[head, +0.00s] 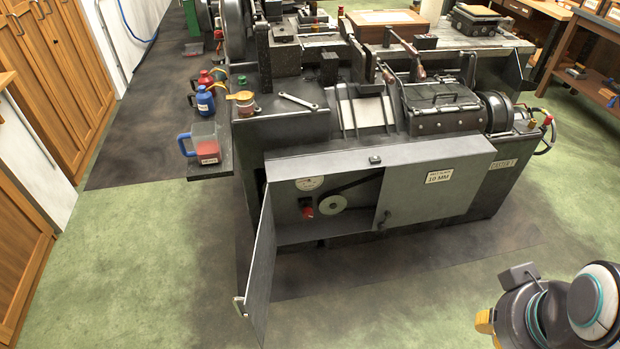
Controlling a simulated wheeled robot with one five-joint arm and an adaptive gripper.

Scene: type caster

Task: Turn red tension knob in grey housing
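The small red tension knob (308,212) sits inside the open grey housing (435,192) at the front of the dark machine. A pale round pulley (332,204) with a dark belt is just right of the knob. A round dial (310,183) is above it. The left door (262,262) of the housing stands swung open towards the camera; the right cover is closed. My arm shows at the lower right, far from the knob, with a yellow part at its left side. The fingertips of my gripper cannot be made out.
The open door juts into the floor space in front of the knob. A side shelf (214,160) holds a jug (203,143) and small cans. Wooden cabinets stand at the left.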

